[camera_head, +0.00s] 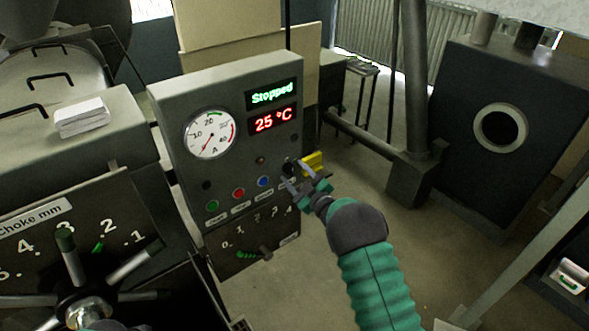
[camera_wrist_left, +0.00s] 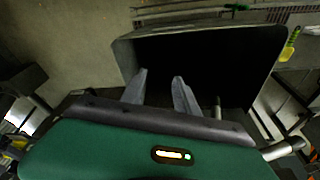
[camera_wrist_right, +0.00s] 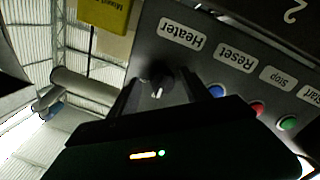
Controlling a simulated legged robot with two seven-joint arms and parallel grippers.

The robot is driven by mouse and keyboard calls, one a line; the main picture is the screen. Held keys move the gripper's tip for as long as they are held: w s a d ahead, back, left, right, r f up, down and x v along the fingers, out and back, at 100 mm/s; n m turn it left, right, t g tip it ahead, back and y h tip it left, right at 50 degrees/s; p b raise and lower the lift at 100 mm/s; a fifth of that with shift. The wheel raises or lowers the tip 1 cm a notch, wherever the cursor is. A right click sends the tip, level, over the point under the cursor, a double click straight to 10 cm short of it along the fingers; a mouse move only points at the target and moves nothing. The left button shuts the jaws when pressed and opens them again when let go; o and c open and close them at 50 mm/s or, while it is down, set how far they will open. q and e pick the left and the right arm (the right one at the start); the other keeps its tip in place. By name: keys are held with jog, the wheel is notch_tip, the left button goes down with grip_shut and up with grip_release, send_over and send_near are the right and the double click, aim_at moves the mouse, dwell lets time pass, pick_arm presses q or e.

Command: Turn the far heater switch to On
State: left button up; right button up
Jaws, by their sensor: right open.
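The heater switch is a black knob with a white mark (camera_wrist_right: 157,80), below the upside-down "Heater" label (camera_wrist_right: 184,36) in the right wrist view. In the head view it is at the lower right of the grey control panel (camera_head: 165,115), largely hidden by my right gripper (camera_head: 302,184). My right gripper (camera_wrist_right: 160,84) is open, with its fingers apart on either side of the knob; I cannot tell whether they touch it. My left gripper (camera_wrist_left: 159,80) is open and empty over a dark opening in the left wrist view.
The panel has green (camera_head: 212,206), red (camera_head: 239,193) and blue (camera_head: 264,181) buttons, a gauge (camera_head: 209,134) and displays reading "Stopped" and "25 °C". A yellow sign (camera_head: 313,162) is just beyond the panel's right edge. A spoked handwheel (camera_head: 85,310) is at the lower left.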

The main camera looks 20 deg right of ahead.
jog(key=shift+s+a+r, duration=0.1)
jog(key=shift+a+r, duration=0.15)
jog(key=shift+a, duration=0.2)
jog(key=shift+w+f, duration=0.15)
jog(key=shift+w, duration=0.05)
jog(key=c, duration=0.3)
jog(key=shift+d+f, duration=0.1)
jog(key=shift+d, duration=0.1)
jog(key=c, duration=0.8)
grip_shut()
pick_arm(q)
jog(key=shift+s+a, duration=0.1)
jog(key=shift+a, duration=0.15)
